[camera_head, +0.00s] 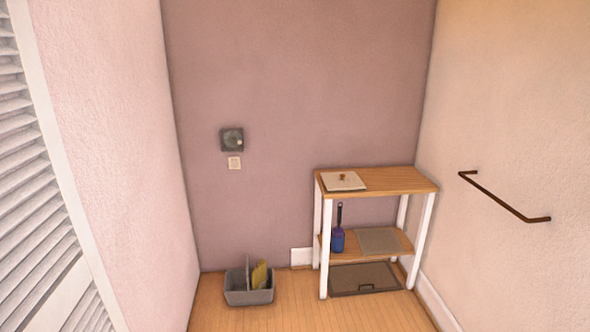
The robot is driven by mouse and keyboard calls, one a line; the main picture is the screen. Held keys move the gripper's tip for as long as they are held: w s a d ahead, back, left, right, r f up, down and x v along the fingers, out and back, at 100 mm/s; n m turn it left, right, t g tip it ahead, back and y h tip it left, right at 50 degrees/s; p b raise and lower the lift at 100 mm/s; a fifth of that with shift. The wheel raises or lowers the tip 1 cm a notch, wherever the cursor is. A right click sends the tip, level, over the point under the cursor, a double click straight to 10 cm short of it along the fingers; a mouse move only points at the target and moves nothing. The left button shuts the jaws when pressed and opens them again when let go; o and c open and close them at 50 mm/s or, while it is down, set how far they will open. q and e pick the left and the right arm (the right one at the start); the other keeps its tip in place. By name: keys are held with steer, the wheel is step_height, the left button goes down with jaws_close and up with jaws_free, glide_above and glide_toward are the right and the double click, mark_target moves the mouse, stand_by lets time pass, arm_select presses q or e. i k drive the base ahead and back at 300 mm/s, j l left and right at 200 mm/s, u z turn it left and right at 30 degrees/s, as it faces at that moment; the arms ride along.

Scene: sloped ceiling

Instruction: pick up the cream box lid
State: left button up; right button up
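The cream box lid (343,181) is a flat square with a small brown knob on top. It lies on the left part of the wooden top of a shelf unit (400,180) against the back wall. Neither of my grippers shows in the head view, so nothing is seen near the lid.
The unit's lower shelf holds a blue bottle-shaped item (338,239) with a dark handle and a flat grey-brown square (379,240). A dark panel with a handle (365,278) is at the bottom. A grey caddy (249,296) stands on the floor. A brown rail (503,198) juts from the right wall.

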mark_target(336, 181)
steer(key=i+z, duration=0.1)
steer(key=i, duration=0.4)
steer(key=i+j+z, duration=0.1)
steer(key=i, duration=0.35)
steer(key=i+j+z, duration=0.1)
steer(key=i, duration=0.4)
steer(key=i+j+z, duration=0.1)
steer(key=i, duration=0.35)
steer(key=j, duration=0.1)
